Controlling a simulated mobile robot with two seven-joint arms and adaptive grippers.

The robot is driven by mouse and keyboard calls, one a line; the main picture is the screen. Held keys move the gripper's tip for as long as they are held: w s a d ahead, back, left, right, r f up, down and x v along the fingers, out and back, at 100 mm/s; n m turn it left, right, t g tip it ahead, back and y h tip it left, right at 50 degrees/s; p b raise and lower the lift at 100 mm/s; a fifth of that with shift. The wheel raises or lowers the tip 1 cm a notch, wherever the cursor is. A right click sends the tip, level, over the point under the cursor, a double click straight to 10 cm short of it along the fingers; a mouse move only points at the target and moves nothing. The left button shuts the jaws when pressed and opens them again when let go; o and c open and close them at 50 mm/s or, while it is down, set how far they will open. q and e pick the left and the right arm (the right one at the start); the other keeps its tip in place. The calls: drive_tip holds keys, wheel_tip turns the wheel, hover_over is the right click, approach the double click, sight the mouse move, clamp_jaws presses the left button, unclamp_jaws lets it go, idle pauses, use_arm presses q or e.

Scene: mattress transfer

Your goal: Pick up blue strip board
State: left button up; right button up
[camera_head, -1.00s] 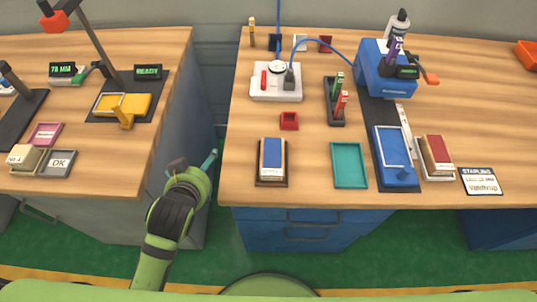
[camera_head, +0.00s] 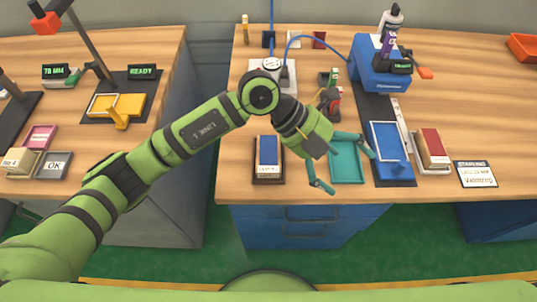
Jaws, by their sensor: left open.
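The blue strip board (camera_head: 268,150) lies in a dark holder with a pale label at its front, near the front edge of the right-hand desk. My left gripper (camera_head: 347,172) is open and empty, with teal fingers spread over the teal tray (camera_head: 347,178), to the right of the blue strip board. The fingers look apart from the board. My left arm passes behind the board in the picture and leaves the board uncovered. My right gripper does not show.
A blue fixture (camera_head: 388,143) on a dark mat and a red-topped block (camera_head: 434,147) in a tray stand to the right. A name card (camera_head: 476,174) lies beyond. A gap separates the left desk (camera_head: 168,75) from the right one.

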use_arm(q)
drive_tip(key=w+a+f+t+y, duration=0.2)
drive_tip(key=w+a+f+y, duration=0.35)
drive_tip(key=a, duration=0.35)
drive_tip(key=n+t+y, duration=0.2)
drive_tip(key=y, duration=0.2)
hover_over(263, 153)
drive_tip(key=shift+d+r, duration=0.2)
drive_tip(key=shift+r, duration=0.15)
drive_tip(key=f+p, duration=0.1)
drive_tip(key=f, duration=0.3)
drive_tip(key=f+p, duration=0.1)
drive_tip(key=f, duration=0.1)
drive_tip(key=shift+a+p, duration=0.25)
drive_tip(key=shift+p, duration=0.1)
drive_tip(key=shift+f, duration=0.4)
drive_tip(key=c, duration=1.1)
